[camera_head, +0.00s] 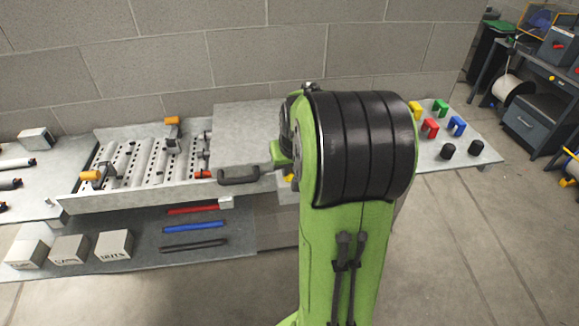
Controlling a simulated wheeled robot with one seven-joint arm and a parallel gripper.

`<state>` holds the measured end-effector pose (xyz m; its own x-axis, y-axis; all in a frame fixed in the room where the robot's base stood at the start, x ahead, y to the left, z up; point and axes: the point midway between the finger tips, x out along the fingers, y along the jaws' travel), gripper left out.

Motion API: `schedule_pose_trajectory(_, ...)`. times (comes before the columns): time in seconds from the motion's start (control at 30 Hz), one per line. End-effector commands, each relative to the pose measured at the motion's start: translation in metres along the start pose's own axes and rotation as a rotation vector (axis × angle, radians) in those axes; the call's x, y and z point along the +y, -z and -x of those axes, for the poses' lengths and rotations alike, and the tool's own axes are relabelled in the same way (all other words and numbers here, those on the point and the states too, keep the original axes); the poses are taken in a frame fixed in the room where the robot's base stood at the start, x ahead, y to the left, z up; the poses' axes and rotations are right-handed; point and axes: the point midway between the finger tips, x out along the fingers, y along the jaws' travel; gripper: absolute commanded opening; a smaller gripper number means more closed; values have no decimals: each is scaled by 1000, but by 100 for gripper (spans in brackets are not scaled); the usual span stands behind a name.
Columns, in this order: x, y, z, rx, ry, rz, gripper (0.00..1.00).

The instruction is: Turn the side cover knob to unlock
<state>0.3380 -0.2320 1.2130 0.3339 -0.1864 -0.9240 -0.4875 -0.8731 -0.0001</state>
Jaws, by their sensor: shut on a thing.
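A conveyor unit (140,199) with rollers and perforated plates lies on the left bench. A small red-orange knob (203,174) shows near its right end, by the near side. My gripper (212,175) reaches left from my green arm, its dark body just right of the knob. Its fingers are shut at the knob, which is small in view. My arm's large black joint and green link hide the bench's right part and much of the wrist. I cannot make out which way the knob is turned, or any marking on it.
Red and blue rods (194,227) and grey boxes (115,245) lie on the lower shelf. Coloured blocks (430,127) sit on the right bench. A block wall rises close behind. The floor at right front is clear.

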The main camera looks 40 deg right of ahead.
Motion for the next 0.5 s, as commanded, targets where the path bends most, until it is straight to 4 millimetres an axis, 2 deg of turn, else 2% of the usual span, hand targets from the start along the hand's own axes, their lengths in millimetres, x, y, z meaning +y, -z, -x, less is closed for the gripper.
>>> schedule_pose_trajectory(0.5,4,1,-1,2,170,413,0)
